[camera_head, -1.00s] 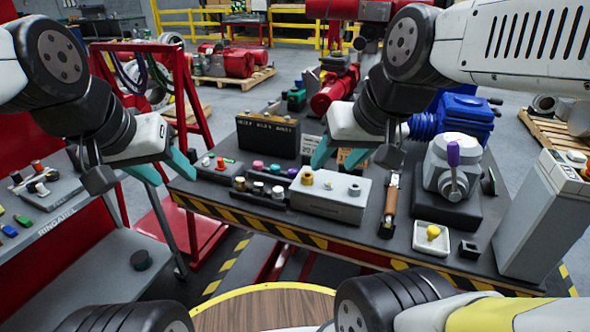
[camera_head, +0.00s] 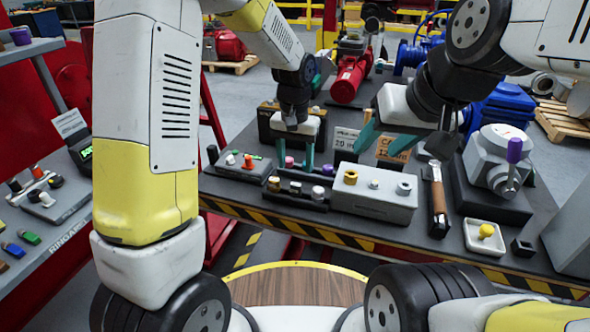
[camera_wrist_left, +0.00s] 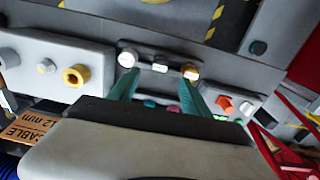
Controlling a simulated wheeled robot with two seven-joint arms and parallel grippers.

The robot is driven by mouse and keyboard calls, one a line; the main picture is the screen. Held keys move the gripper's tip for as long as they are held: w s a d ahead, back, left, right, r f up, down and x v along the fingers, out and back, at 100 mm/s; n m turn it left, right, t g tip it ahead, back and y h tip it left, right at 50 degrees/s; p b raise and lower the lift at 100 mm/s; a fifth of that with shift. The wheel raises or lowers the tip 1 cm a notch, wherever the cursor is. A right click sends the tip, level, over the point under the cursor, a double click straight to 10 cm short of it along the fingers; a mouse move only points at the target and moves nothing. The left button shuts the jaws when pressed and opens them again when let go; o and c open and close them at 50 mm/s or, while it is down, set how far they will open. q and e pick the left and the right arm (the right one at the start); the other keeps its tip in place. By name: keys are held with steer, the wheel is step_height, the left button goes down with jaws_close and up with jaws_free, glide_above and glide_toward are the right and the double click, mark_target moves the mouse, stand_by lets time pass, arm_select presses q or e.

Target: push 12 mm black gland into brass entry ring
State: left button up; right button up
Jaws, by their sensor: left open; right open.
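The grey box (camera_head: 372,205) on the table carries a brass entry ring (camera_head: 350,177) at its left end, also seen in the left wrist view (camera_wrist_left: 76,75). Left of it is a black rack (camera_head: 300,198) with small glands: a brass-toned one (camera_head: 275,184) and pale ones (camera_head: 318,192). I cannot make out which piece is the black 12 mm gland. My left gripper (camera_head: 296,163) is open, pointing down over the rack area; in its wrist view its fingers (camera_wrist_left: 155,88) are apart with nothing between them. My right gripper (camera_head: 385,138) is open and empty above and behind the grey box.
A cable sign (camera_head: 392,150) stands behind the box. A small panel with coloured knobs (camera_head: 240,168) lies left of the rack. Right of the box are a brown-handled tool (camera_head: 437,200), a white tray with a yellow knob (camera_head: 485,238) and a grey valve actuator (camera_head: 497,165).

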mark_target(296, 184)
arm_select(q)
steer(key=shift+w+d+f, duration=0.15)
steer(key=shift+f, duration=0.35)
steer(key=shift+w+d+f, duration=0.15)
steer(key=shift+f, duration=0.3)
steer(key=f, duration=0.7)
steer(key=shift+s+a+f, duration=0.1)
steer(key=shift+s+a, duration=0.05)
steer(key=shift+a, duration=0.1)
jaws_close()
